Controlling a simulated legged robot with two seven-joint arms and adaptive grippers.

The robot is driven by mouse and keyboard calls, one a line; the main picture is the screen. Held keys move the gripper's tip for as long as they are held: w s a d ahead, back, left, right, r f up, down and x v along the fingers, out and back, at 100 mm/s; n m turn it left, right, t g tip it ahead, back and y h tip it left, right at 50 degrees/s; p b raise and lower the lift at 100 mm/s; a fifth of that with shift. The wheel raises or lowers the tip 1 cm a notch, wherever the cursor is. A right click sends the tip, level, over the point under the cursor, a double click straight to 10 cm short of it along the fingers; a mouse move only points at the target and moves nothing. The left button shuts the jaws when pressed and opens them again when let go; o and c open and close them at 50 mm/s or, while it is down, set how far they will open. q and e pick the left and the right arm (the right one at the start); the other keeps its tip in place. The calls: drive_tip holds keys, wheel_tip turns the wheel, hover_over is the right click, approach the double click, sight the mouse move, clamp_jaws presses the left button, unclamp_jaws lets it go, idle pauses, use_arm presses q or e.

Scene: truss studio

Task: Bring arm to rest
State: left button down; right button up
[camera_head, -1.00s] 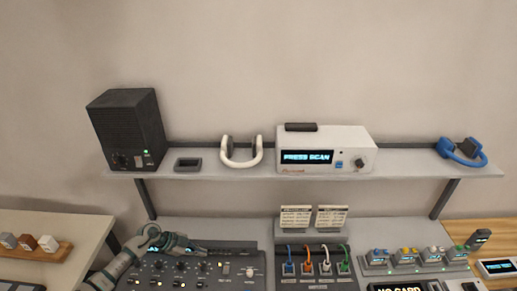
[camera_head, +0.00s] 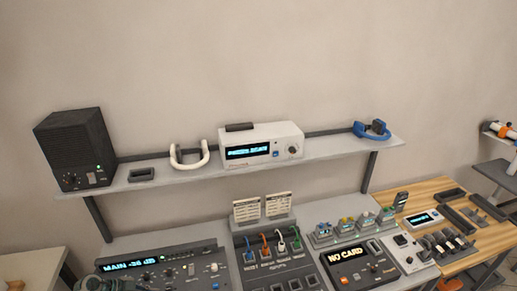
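Neither of my grippers can be made out in the head view, so their state does not show. The mixing console (camera_head: 165,272) lies at the lower left, with its lit display reading "MAIN" and a partly legible level. No arm shows over it. A small dark shape at the bottom edge, right of centre, is too cut off to identify.
A shelf (camera_head: 130,185) carries a black speaker (camera_head: 75,150), white headphones (camera_head: 189,158), a white scanner box (camera_head: 262,146) and blue headphones (camera_head: 371,131). Below are a patch panel (camera_head: 272,250), a "NO CARD" unit (camera_head: 352,268) and a wooden table (camera_head: 488,238) with devices.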

use_arm(q)
drive_tip(key=w+d+r+n+t+h, duration=0.1)
drive_tip(key=d+r+n+t, duration=0.2)
drive_tip(key=d+t, duration=0.35)
drive_tip(key=w+d+r+n+t, duration=0.2)
drive_tip(key=d+r+t, duration=0.1)
drive_tip(key=d+t, duration=0.3)
drive_tip(key=s+a+f+n+g+y, duration=0.2)
drive_tip(key=s+f+n+g+y, duration=0.4)
drive_tip(key=s+f+n+y, duration=0.65)
drive_tip(key=s+d+f+m+g+h, duration=0.15)
drive_tip(key=s+g, duration=0.25)
drive_tip(key=s, duration=0.5)
drive_tip(key=s+d+f+m+g+h, duration=0.1)
drive_tip(key=s+d+m+g+h, duration=0.2)
drive_tip(key=s, duration=0.6)
wheel_tip(320, 180, down, 29)
drive_tip(key=s+n+g+y+b, duration=0.1)
drive_tip(key=s+g+b, duration=0.1)
drive_tip(key=s+a+f+b, duration=0.1)
drive_tip(key=s+a+f, duration=0.2)
drive_tip(key=s+f, duration=1.3)
drive_tip(key=shift+s+f+g, duration=0.4)
drive_tip(key=shift+s+g, duration=0.05)
drive_tip(key=shift+s, duration=0.3)
use_arm(e)
drive_tip(key=f, duration=0.1)
drive_tip(key=a+f, duration=0.1)
drive_tip(key=f, duration=0.1)
drive_tip(key=shift+a, duration=0.2)
